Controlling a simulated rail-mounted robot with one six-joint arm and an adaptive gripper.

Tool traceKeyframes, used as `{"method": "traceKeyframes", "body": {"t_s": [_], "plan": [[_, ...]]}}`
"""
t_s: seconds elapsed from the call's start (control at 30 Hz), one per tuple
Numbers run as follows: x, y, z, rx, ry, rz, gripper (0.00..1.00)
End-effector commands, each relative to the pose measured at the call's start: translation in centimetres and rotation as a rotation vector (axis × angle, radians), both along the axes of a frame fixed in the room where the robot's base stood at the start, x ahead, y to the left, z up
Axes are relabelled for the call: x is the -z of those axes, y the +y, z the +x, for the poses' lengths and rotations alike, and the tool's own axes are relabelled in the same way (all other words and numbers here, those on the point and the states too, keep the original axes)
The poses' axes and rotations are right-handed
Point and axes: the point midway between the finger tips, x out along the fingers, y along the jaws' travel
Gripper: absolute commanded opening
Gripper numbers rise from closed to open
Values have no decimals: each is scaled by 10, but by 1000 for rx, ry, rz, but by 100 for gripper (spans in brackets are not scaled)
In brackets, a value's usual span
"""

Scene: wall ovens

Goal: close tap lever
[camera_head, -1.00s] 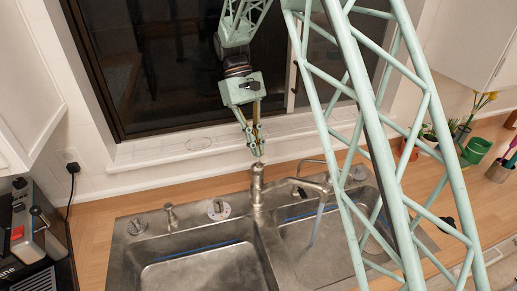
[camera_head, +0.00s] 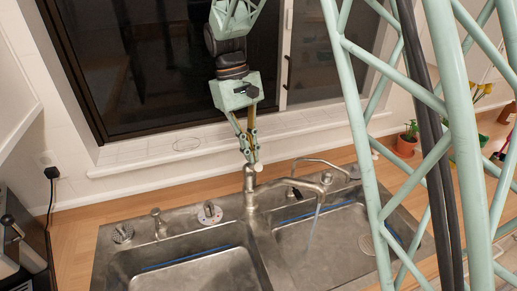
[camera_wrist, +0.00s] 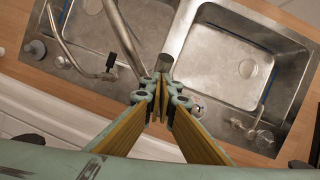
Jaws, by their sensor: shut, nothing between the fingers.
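The metal tap (camera_head: 250,188) stands at the back of the sink, between the two basins. Its spout (camera_head: 295,184) reaches right over the right basin, and a pale stream of water (camera_head: 315,215) falls from it. My gripper (camera_head: 253,160) is shut and empty, pointing down at the top of the tap, touching it or just above; I cannot tell which. The wrist view shows my fingertips (camera_wrist: 162,88) together beside the tap's grey upper end (camera_wrist: 165,62). The lever is not clearly separable from the tap top, partly hidden behind my fingers.
A thin second tap (camera_head: 325,163) stands to the right. A soap pump (camera_head: 158,222) and a round fitting (camera_head: 209,212) stand left of the tap. The window ledge (camera_head: 185,150) is close behind. A potted plant (camera_head: 406,143) stands at the right. The left basin (camera_head: 190,270) is empty.

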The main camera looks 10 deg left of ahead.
Motion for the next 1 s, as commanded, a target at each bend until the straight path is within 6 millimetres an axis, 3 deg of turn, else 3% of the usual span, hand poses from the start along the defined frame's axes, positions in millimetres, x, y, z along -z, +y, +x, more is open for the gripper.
{"method": "traceKeyframes", "body": {"t_s": [0.27,1.0], "plan": [[7,1,-14,-10,-14,7,0],[-4,5,-9,-9,-14,6,0]]}}
